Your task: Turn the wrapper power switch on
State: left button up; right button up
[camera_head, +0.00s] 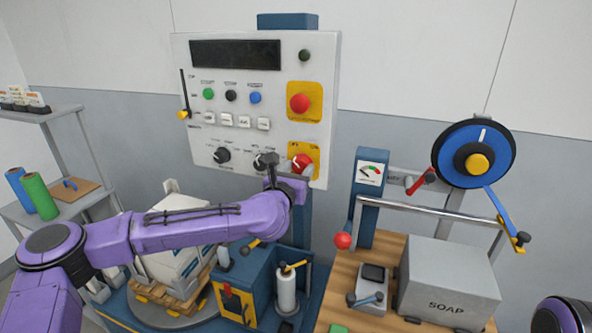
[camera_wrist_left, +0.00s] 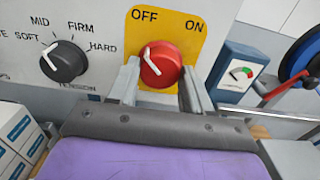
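The wrapper power switch is a red rotary knob (camera_head: 301,163) on a yellow plate at the panel's lower right. In the left wrist view the red knob (camera_wrist_left: 161,65) has a white pointer line aimed up and left, toward OFF; ON is printed at upper right. My left gripper (camera_head: 284,168) is in front of the knob. In the left wrist view its fingers (camera_wrist_left: 160,84) stand on both sides of the knob, spread apart; whether either one touches it I cannot tell. My right gripper is out of view.
A black tension dial (camera_wrist_left: 63,61) sits left of the knob. A red emergency button (camera_head: 299,103) is above it. A gauge post (camera_head: 370,172), a bench with a soap box (camera_head: 447,283) and a blue tape reel (camera_head: 474,153) stand to the right. A wrapped pallet load (camera_head: 172,262) is below my arm.

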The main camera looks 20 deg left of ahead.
pick_arm(q)
jog(key=c, duration=0.4)
jog(key=shift+a, duration=0.25)
jog(key=shift+c, duration=0.2)
jog(key=shift+d, duration=0.2)
jog(key=shift+m+b, duration=1)
jog(key=shift+m, duration=0.4)
jog(key=m+b, duration=0.1)
jog(key=m, duration=0.3)
jog(key=shift+m, duration=0.3)
jog(key=m+b, duration=0.1)
jog(key=m, duration=0.4)
jog(key=shift+r, duration=0.1)
jog(key=shift+m, duration=2.8)
